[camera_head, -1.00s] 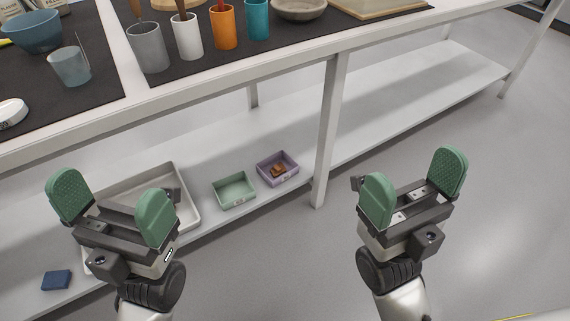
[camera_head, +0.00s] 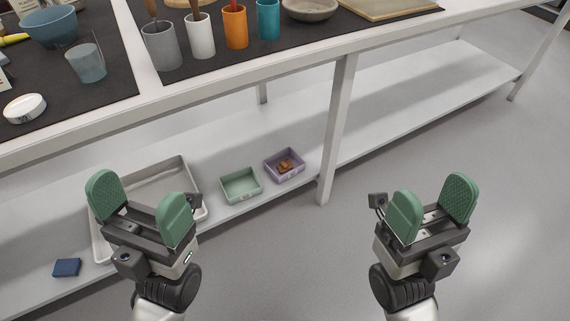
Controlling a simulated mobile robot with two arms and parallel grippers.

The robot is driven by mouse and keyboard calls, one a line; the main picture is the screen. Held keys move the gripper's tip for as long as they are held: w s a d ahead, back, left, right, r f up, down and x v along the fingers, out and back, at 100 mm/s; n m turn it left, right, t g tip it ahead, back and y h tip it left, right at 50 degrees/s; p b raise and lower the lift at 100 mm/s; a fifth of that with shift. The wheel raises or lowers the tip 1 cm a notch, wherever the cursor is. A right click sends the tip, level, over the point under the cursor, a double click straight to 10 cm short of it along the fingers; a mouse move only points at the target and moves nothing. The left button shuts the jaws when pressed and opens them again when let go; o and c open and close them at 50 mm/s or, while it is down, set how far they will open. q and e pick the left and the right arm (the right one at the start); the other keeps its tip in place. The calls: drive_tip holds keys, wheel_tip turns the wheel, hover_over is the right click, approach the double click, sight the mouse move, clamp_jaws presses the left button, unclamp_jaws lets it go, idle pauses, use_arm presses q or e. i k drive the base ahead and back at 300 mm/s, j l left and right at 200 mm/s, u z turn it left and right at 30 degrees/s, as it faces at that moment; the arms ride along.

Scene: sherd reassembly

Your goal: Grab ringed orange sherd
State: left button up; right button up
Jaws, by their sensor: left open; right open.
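A small orange-brown piece (camera_head: 286,166) lies in the purple bin (camera_head: 271,177) on the lower shelf. It is too small to tell whether it is ringed or is more than one sherd. My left gripper (camera_head: 140,212) is open and empty, in front of the large light tray and left of the bins. My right gripper (camera_head: 432,213) is open and empty, over the floor to the right of the purple bin. Both grippers are apart from the bins.
A green bin (camera_head: 241,186) looks empty beside the purple bin. A large tray (camera_head: 201,212) and a dark blue block (camera_head: 66,267) are on the lower shelf (camera_head: 400,112). A table leg (camera_head: 336,130) stands right of the bins. Cups, including an orange cup (camera_head: 235,28), stand on the tabletop.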

sight(284, 166)
drive_tip(key=i+l, duration=0.15)
drive_tip(key=l, duration=0.25)
drive_tip(key=i+l, duration=0.15)
drive_tip(key=l, duration=0.2)
drive_tip(key=i+l, duration=0.15)
drive_tip(key=l, duration=0.25)
drive_tip(key=i+l+u, duration=0.1)
drive_tip(key=l, duration=0.3)
